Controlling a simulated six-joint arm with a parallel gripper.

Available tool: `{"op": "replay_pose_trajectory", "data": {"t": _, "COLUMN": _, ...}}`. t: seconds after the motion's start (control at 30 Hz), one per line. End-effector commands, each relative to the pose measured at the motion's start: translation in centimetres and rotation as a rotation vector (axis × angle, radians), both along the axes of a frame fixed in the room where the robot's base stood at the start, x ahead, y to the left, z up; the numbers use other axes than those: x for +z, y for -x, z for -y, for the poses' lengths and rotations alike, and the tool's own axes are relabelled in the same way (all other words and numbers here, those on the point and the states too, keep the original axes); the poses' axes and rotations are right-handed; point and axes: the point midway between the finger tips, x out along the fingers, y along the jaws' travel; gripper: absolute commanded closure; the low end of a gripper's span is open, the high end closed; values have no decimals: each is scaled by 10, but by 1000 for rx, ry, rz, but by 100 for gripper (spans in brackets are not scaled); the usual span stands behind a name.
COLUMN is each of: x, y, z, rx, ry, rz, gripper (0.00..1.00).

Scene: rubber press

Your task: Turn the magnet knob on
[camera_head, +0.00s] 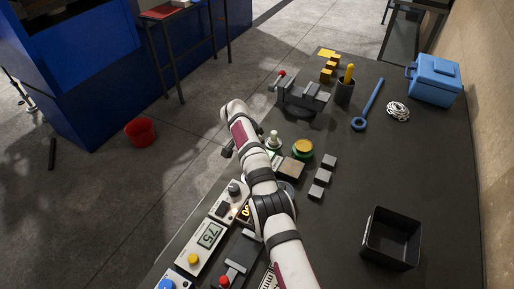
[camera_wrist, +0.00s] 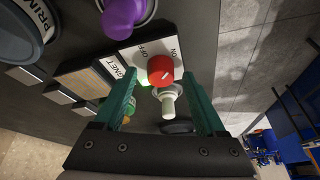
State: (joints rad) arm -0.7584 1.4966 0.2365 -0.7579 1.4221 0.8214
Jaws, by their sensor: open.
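The magnet knob (camera_wrist: 160,68) is a round red knob on a white plate (camera_wrist: 142,50) lettered OFF, ON and partly "…GNET". It shows near the middle of the wrist view, with OFF to its upper left and ON to its upper right. My gripper (camera_wrist: 159,77) is open, its two green fingers on either side of the knob with gaps at both sides. I cannot tell whether the fingertips reach down to the knob's height. The knob's setting is unclear. In the head view my arm hides the knob, and the fingers cannot be made out.
A pale post (camera_wrist: 168,101) stands close to the knob. A purple knob (camera_wrist: 122,14) and a PRIMER-labelled round container (camera_wrist: 28,35) lie beyond.

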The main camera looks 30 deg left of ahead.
Motion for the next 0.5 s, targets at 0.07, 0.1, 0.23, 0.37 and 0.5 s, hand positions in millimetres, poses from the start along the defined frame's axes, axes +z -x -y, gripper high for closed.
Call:
{"op": "replay_pose_trajectory", "data": {"t": 0.07, "x": 3, "y": 0, "z": -1, "rx": 1, "ry": 0, "rz": 1, "gripper": 27}}
{"op": "replay_pose_trajectory", "data": {"t": 0.1, "x": 5, "y": 1, "z": -1, "rx": 2, "ry": 1, "rz": 1, "gripper": 27}}
{"op": "replay_pose_trajectory", "data": {"t": 0.23, "x": 21, "y": 7, "z": -3, "rx": 2, "ry": 0, "rz": 0, "gripper": 27}}
{"op": "replay_pose_trajectory", "data": {"t": 0.37, "x": 57, "y": 22, "z": -6, "rx": 3, "ry": -4, "rz": 3, "gripper": 27}}
{"op": "replay_pose_trajectory", "data": {"t": 0.5, "x": 99, "y": 39, "z": -10, "rx": 1, "ry": -3, "rz": 3, "gripper": 27}}
